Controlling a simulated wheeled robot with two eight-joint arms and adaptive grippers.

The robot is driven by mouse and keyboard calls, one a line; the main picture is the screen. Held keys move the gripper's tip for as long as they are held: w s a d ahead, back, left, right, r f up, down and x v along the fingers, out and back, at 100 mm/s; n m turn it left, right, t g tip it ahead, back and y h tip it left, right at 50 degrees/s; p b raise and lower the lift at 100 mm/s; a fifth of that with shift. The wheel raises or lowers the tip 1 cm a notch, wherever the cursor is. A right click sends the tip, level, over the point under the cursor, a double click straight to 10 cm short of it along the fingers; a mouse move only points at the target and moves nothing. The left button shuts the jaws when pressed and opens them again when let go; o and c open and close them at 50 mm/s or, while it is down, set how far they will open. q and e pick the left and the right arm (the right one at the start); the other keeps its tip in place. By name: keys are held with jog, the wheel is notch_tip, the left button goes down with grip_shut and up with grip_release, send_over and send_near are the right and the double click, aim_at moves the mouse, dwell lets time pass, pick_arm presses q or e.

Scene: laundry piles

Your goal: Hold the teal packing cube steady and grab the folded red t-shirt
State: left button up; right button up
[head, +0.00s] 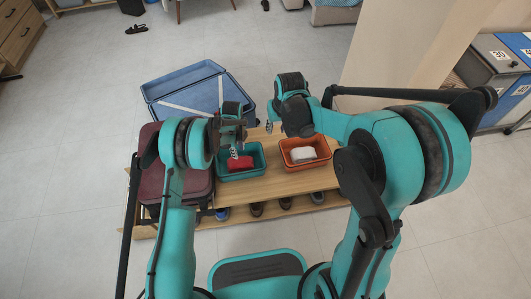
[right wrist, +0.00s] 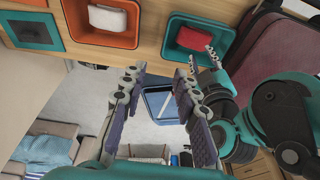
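The teal packing cube (head: 259,172) is an open tray on the wooden bench, and it also shows at the top of the right wrist view (right wrist: 222,55). The folded red t-shirt (head: 240,163) lies inside it; it shows in the right wrist view too (right wrist: 195,38). My left gripper (head: 236,150) is over the cube's far edge; its two fingertips stand apart near the rim in the right wrist view (right wrist: 202,58), and contact cannot be told. My right gripper (right wrist: 163,80) is open and empty, beyond the bench's far side, apart from the cube.
An orange cube (head: 327,160) with a white folded item (head: 302,154) stands to the right of the teal cube. A maroon suitcase (head: 149,180) is at the left. Several shoes sit below. My two arms are close together.

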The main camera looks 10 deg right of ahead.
jog(key=w+a+f+g, duration=0.1)
jog(key=f, duration=0.9)
jog(key=w+a+f+g, duration=0.1)
jog(key=w+f, duration=0.1)
jog(key=f, duration=0.8)
jog(key=w+a+f+g, duration=0.1)
jog(key=w+f, duration=0.1)
jog(key=f, duration=0.9)
jog(key=shift+a, duration=0.2)
jog(key=shift+c, duration=0.4)
